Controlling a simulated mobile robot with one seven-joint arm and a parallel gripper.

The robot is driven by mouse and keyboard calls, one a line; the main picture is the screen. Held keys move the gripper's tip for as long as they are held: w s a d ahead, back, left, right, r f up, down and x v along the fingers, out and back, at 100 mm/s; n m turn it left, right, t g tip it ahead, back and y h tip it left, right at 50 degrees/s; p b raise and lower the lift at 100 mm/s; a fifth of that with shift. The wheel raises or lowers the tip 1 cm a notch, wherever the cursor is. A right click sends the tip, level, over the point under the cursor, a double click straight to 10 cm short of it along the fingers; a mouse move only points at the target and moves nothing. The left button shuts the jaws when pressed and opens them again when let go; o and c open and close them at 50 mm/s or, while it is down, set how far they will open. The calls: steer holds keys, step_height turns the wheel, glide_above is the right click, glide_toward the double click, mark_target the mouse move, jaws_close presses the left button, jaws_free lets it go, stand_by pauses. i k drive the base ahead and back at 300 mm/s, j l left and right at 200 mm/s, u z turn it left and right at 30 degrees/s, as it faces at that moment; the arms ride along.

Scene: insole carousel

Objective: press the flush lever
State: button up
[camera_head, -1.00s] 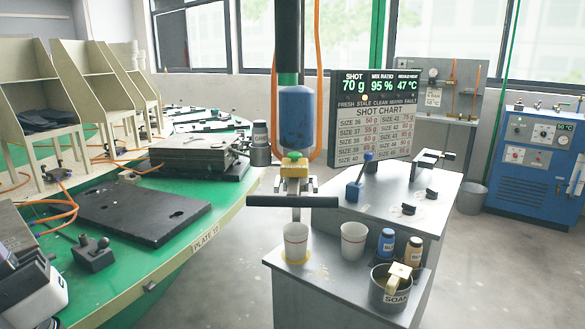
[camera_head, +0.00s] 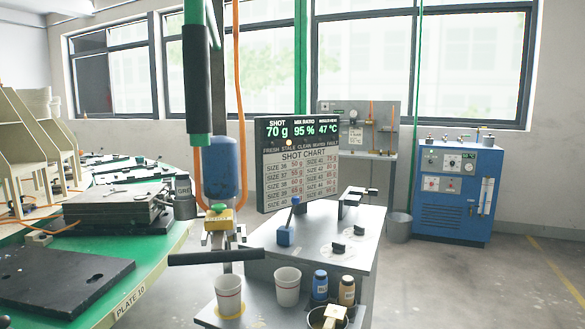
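A small blue lever stands on the grey console, left of its middle. It has a blue base block (camera_head: 285,236) and a thin stick, tilted slightly right, with a dark blue ball knob (camera_head: 295,200) on top. I see no label on it, so I cannot confirm that it is the flush lever. Nothing touches it. My gripper does not show in the head view, so its distance to the lever cannot be told.
A hanging blue mixing head (camera_head: 220,168) with a black crossbar (camera_head: 216,257) stands left of the lever. Paper cups (camera_head: 287,287), small bottles (camera_head: 319,285) and a pot (camera_head: 328,317) fill the lower shelf. A shot display (camera_head: 298,165) stands behind. Open floor lies right.

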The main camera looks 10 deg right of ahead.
mark_target(295, 200)
steer(key=i+l, duration=0.1)
steer(key=l, duration=0.3)
steer(key=i+l, duration=0.1)
steer(key=l, duration=0.3)
steer(key=i+l, duration=0.15)
steer(key=l, duration=0.25)
steer(key=i+l, duration=0.1)
steer(key=l, duration=0.3)
steer(key=i+l, duration=0.1)
steer(key=l, duration=0.3)
steer(key=i+j, duration=0.15)
steer(key=j, duration=0.15)
steer(key=i+j, duration=0.35)
steer(key=j, duration=0.25)
